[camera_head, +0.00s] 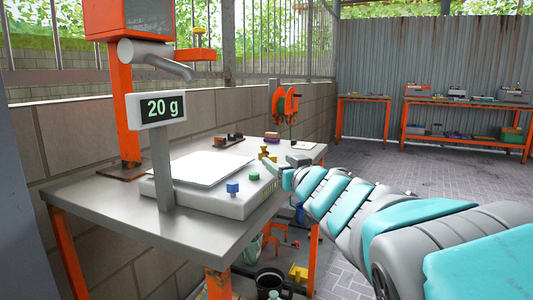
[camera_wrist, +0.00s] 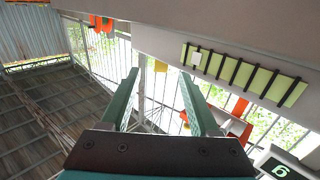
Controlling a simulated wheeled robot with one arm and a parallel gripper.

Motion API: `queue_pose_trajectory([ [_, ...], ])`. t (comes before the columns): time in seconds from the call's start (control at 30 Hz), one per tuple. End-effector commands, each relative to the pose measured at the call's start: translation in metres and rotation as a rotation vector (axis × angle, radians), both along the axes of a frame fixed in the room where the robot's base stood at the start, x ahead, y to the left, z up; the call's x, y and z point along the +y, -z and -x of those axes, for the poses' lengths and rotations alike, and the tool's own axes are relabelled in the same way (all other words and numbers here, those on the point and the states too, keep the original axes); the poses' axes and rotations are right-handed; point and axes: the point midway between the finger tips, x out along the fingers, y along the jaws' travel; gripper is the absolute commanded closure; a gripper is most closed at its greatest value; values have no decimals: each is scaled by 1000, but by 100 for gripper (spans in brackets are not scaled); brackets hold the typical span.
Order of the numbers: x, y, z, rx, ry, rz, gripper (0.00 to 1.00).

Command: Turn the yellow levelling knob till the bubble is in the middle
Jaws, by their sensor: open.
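The bench scale (camera_head: 215,203) has a blue knob (camera_head: 232,188), a green knob (camera_head: 254,176) and a yellow knob (camera_head: 270,159) along its right side. The yellow knob is small here and partly crowded by my gripper (camera_head: 287,172). In the wrist view my gripper (camera_wrist: 160,76) is open, and the yellow knob (camera_wrist: 160,66) shows between its fingertips; I cannot tell whether they touch it. The level vial (camera_wrist: 240,72) is a yellow-green strip with several dark marks. Its pale bubble (camera_wrist: 196,58) sits near the left end, away from the middle.
A display (camera_head: 163,108) on a post reads 20 g. The scale stands on a metal table (camera_head: 90,203) with an orange frame. Orange benches (camera_head: 465,108) stand by the far wall. The floor (camera_head: 400,165) at right is open.

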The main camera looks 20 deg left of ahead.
Motion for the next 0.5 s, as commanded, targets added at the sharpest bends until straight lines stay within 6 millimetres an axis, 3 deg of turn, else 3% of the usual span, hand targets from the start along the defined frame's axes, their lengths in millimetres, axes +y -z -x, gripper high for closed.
queue_pose_trajectory([
  [0.27, 7, -1, -6, -3, -4, -1, 38],
  [0.5, 23, 2, -26, 2, -2, 3, 38],
])
